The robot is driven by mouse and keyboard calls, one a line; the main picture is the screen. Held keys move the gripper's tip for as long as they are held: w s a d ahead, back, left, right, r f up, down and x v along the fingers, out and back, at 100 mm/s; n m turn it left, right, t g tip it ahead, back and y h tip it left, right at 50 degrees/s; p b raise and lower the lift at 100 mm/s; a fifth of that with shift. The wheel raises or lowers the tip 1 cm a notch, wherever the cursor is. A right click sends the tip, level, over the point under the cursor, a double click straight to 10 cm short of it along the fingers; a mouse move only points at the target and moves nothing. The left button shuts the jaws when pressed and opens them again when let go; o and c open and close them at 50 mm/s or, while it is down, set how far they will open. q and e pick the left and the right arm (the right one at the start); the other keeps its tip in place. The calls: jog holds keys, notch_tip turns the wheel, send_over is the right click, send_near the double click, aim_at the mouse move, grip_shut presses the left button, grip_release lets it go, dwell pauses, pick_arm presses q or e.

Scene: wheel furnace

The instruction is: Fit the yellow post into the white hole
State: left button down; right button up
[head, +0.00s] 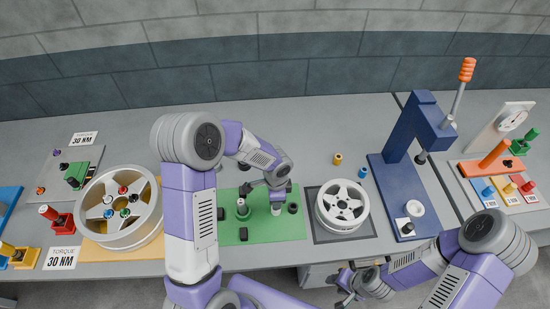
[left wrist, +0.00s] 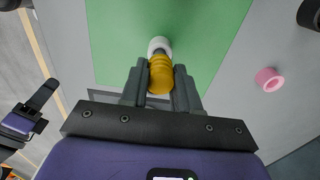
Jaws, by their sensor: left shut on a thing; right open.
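My left gripper (left wrist: 160,76) is shut on the yellow post (left wrist: 160,78), a ribbed piece held between its two fingers. The white holder (left wrist: 159,44) stands on the green mat (left wrist: 110,30), right at the far end of the post. I cannot tell whether the post's tip is inside the hole or just above it. In the head view the white holder (head: 277,210) stands on the mat under my left gripper (head: 276,201), and the held post is hidden there. My right gripper (head: 342,288) is open and empty near the table's front edge.
A wheel (head: 342,205) lies right of the mat, and a blue press (head: 415,140) stands beyond it. A larger wheel (head: 118,207) is at the left. A pink ring (left wrist: 268,79) shows in the wrist view.

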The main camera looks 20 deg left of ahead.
pick_arm(q)
jog(key=shift+f+b, duration=0.8)
jog(key=shift+f, duration=0.2)
jog(key=c, duration=0.8)
grip_release()
jog(key=shift+c, duration=1.2)
jog(key=shift+r, duration=0.1)
jog(key=shift+r+p, duration=2.75)
jog(key=shift+r, duration=0.75)
